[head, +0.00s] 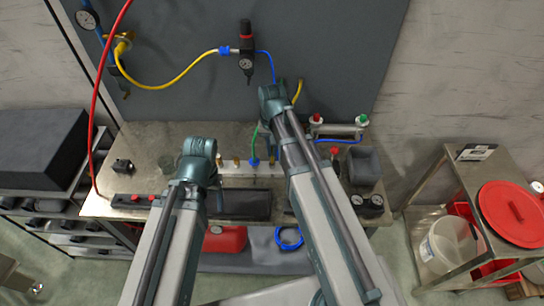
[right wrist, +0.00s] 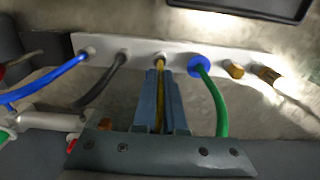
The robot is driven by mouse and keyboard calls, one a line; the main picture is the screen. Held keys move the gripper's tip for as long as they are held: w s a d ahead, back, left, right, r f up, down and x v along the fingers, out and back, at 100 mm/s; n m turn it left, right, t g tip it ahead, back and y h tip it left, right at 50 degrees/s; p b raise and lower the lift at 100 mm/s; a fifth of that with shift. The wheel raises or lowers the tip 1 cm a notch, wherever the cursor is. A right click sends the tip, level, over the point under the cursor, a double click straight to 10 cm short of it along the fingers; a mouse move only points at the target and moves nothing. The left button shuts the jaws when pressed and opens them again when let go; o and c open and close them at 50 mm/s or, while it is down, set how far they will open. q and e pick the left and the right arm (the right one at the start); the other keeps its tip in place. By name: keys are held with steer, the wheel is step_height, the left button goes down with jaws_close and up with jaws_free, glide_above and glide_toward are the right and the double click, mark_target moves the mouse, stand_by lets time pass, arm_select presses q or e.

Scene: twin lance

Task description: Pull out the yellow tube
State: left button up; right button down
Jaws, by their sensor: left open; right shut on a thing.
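The yellow tube (right wrist: 161,100) runs into a port of the pale manifold bar (right wrist: 138,48) in the right wrist view. My right gripper (right wrist: 161,76) is shut on the tube close to the port, one finger on each side. In the head view a short yellow length (head: 298,90) shows beside my right wrist; the grip itself is hidden by my arm. The manifold (head: 228,169) lies along the bench. My left gripper (head: 218,201) is over the bench at left, apart from the tube, its fingers hard to make out.
A green tube (right wrist: 217,100) with a blue collar sits right of the gripper; black (right wrist: 100,82) and blue (right wrist: 48,78) tubes sit left. Brass fittings (right wrist: 234,70) are farther right. Another yellow hose (head: 165,86) joins the wall fittings. A cart (head: 455,165) stands right.

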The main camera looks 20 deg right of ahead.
steer(key=shift+r+p, duration=1.25)
steer(key=shift+r, duration=0.2)
